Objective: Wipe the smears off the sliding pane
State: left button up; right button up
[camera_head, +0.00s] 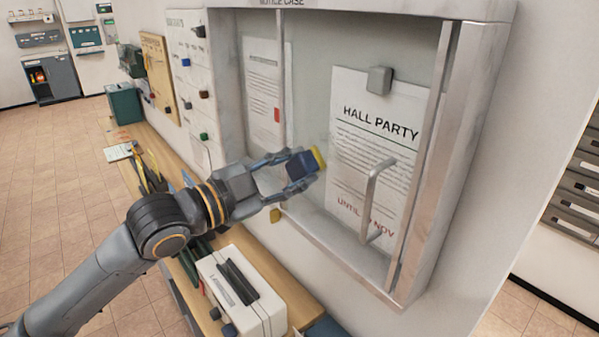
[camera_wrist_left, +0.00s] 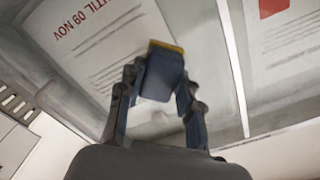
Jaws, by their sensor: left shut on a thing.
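The sliding pane (camera_head: 312,90) of the wall-mounted notice case fills the upper middle of the head view. It also shows in the left wrist view (camera_wrist_left: 205,60). Faint whitish smears (camera_wrist_left: 150,115) seem to show on the glass near the gripper. My left gripper (camera_head: 300,172) is shut on a dark blue block-shaped wiper with a yellow edge (camera_head: 318,158). The wiper (camera_wrist_left: 163,75) points at the glass; whether its yellow side touches the pane I cannot tell. A silver bar handle (camera_head: 374,195) stands out from the case front at right. My right gripper is out of view.
A white box with a black handle (camera_head: 245,295) stands on the wooden counter (camera_head: 150,140) below the case. Boards with small hooks and tags (camera_head: 160,75) are on the wall at left.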

aim_at(314, 145)
pick_arm(q)
jog(key=shift+r+p, duration=0.8)
jog(key=shift+r, duration=0.1)
jog(key=shift+s+d+p, duration=0.3)
jog(key=shift+s+d, duration=0.45)
jog(key=shift+s, duration=0.3)
jog(key=shift+s+d+p, duration=0.35)
jog(key=shift+s+d, duration=0.45)
jog(key=shift+s, duration=0.25)
jog(key=shift+s+d+p, duration=0.3)
jog(key=shift+s+d, duration=0.45)
jog(key=shift+s, duration=0.3)
jog(key=shift+w+r+p, duration=0.1)
jog(key=shift+r+p, duration=0.7)
jog(key=shift+p, duration=0.1)
jog(key=shift+w+a+f+p, duration=0.1)
jog(key=shift+w+a, duration=0.7)
jog(key=shift+w, duration=0.25)
jog(key=shift+w+a+p, duration=0.15)
jog(key=shift+w+a, duration=0.6)
jog(key=shift+w, duration=0.25)
jog(key=shift+w+a+f+p, duration=0.1)
jog(key=shift+w+a, duration=0.7)
jog(key=shift+w, duration=0.25)
jog(key=shift+r, duration=0.1)
jog(key=shift+s, duration=0.15)
jog(key=shift+v, duration=2.95)
